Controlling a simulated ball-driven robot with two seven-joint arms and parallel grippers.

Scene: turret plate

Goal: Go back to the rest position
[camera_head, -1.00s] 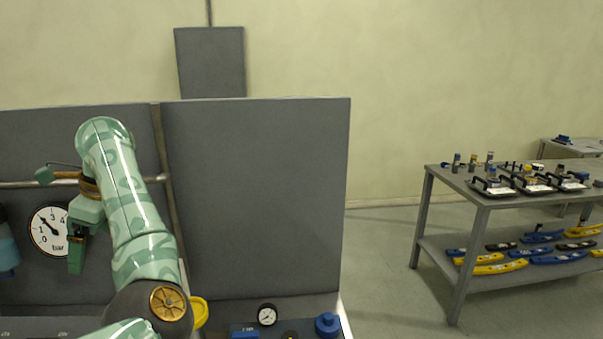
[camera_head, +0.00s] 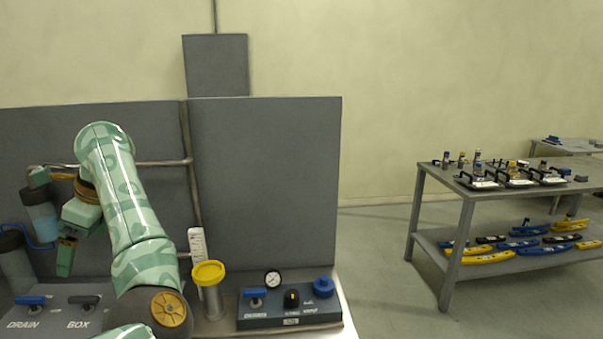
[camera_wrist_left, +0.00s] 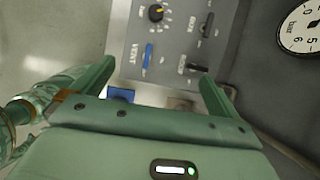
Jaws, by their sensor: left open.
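My left arm (camera_head: 112,195), green and camouflage-patterned, comes up from the lower left in the head view. My left gripper (camera_head: 66,250) is near the left edge, in front of the grey back panel (camera_head: 265,180). Its jaws point down in the picture, and part of it is hidden behind the arm. In the left wrist view the gripper (camera_wrist_left: 155,80) has its two fingers wide apart with nothing held between them. Beyond them is a grey control panel (camera_wrist_left: 172,70) with a blue lever (camera_wrist_left: 148,54) marked VENT. My right gripper does not show.
A yellow-capped post (camera_head: 209,273) and a box with a gauge and blue knob (camera_head: 290,312) stand on the bench. Blue (camera_head: 30,300) and black levers are at lower left. A loaded side table (camera_head: 463,240) stands right, with clear floor (camera_head: 372,265) between.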

